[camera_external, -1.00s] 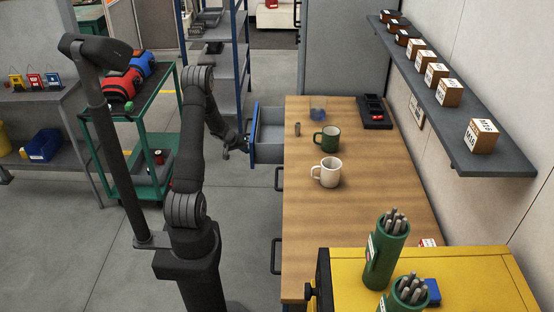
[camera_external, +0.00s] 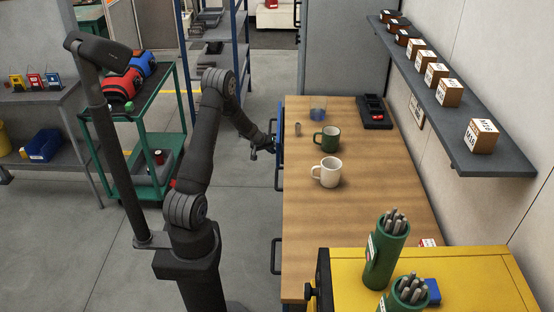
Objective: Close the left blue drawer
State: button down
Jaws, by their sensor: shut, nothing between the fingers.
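The left blue drawer (camera_external: 281,125) is at the far end of the wooden workbench (camera_external: 330,220). Only a thin strip of its blue front shows, close against the bench's side edge, and its inside is out of sight. My gripper (camera_external: 272,146) is shut and empty, right beside the drawer front. The fingertips are small and partly hidden, so I cannot tell whether they touch the front.
A green mug (camera_external: 327,139), a white mug (camera_external: 327,172) and a black tray (camera_external: 374,112) stand on the bench. A yellow cabinet (camera_external: 450,275) is at the near end. A green cart (camera_external: 137,150) stands left of my arm. Floor between is clear.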

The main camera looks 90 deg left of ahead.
jog(key=shift+s, duration=0.1)
jog(key=s+d+r, duration=0.4)
jog(key=s+r, duration=0.4)
jog(key=s, duration=0.1)
jog(key=s+a+f+n+t+h, duration=0.1)
jog(key=a+n+t+h, duration=0.15)
jog(key=n, duration=0.75)
jog(key=s+a+n+t+h, duration=0.15)
jog(key=a+n, duration=0.25)
jog(key=n, duration=0.5)
jog(key=w+r+x, duration=0.1)
jog(key=x, duration=1.2)
jog(key=shift+d+g+h, duration=0.3)
jog(key=shift+d+g, duration=0.05)
jog(key=shift+g, duration=0.05)
